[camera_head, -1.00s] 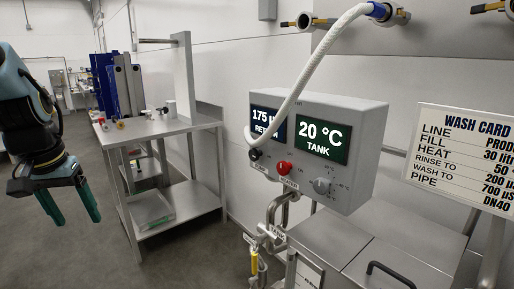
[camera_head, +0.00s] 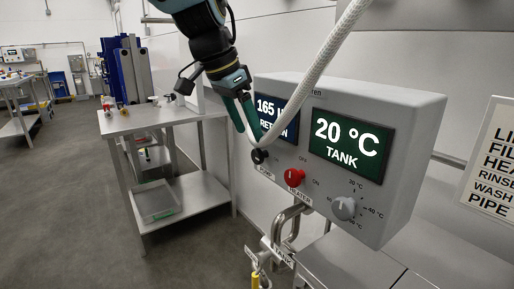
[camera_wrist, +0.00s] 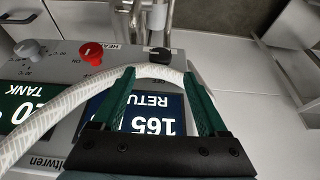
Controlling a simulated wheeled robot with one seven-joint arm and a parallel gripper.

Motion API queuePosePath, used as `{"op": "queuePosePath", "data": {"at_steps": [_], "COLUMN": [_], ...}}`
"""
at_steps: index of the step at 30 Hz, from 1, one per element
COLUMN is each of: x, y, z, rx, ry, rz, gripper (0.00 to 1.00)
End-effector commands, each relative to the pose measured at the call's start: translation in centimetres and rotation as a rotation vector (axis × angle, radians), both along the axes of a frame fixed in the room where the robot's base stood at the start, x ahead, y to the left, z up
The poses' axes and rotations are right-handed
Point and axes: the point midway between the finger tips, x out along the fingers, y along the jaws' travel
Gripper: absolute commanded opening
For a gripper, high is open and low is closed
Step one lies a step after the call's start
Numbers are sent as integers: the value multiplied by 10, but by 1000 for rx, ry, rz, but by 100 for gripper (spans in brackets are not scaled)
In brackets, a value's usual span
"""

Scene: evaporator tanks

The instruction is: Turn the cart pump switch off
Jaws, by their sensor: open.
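The pump switch is a black knob (camera_head: 259,156) at the lower left of the grey control box (camera_head: 405,105), above a PUMP label. It also shows in the wrist view (camera_wrist: 159,54), just beyond my fingertips. My gripper (camera_head: 250,132) is open, with green fingers in front of the RETURN display. In the wrist view my gripper (camera_wrist: 158,72) has its two fingers spread, one to each side of the knob and short of it. The white braided hose (camera_wrist: 75,97) passes between the fingers close to the knob. The knob's exact pointer position is too small to tell.
A red heater knob (camera_head: 294,177) and a grey temperature dial (camera_head: 344,207) sit right of the pump knob. The tank display (camera_head: 347,145) reads 20 °C. Pipes and a valve hang below the box. A steel table (camera_head: 150,118) stands to the left.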

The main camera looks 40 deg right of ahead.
Motion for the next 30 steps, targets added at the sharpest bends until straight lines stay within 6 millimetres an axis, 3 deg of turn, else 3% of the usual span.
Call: {"op": "queuePosePath", "data": {"at_steps": [9,15,23,30], "x": [-2,-1,-1,-1], "y": [-20,-24,-25,-25], "z": [-49,-60,-61,-61], "rx": [3,1,0,0], "ry": [2,0,-1,-1], "rz": [-1,1,1,1], "gripper": [76,76,76,50]}}
